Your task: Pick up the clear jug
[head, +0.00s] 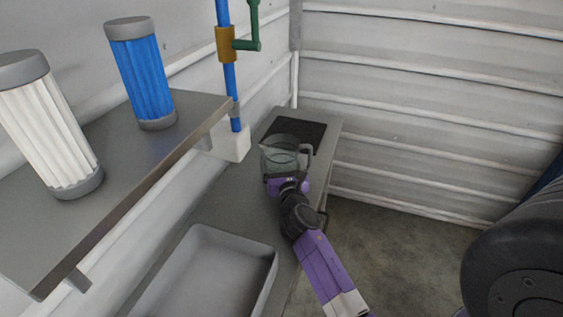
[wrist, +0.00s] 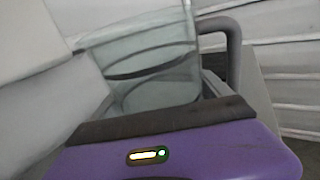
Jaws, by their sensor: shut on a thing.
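The clear jug (head: 280,157) stands upright at the far end of the lower bench, by a dark mat; whether its base touches the bench is hidden. It has a grey handle on its right side. It also shows in the wrist view as a clear jug (wrist: 150,70) with dark rings, its handle rising at the right. My gripper (head: 286,177) is shut on the jug from the near side. In the wrist view the purple gripper body hides the jug's lower part and the fingertips.
The dark mat (head: 309,132) lies on the bench (head: 225,202). A blue pipe (head: 230,85) with a green handle ends by a white box (head: 231,145) left of the jug. A grey tray (head: 210,235) sits nearer. A shelf (head: 130,150) holds white and blue filters.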

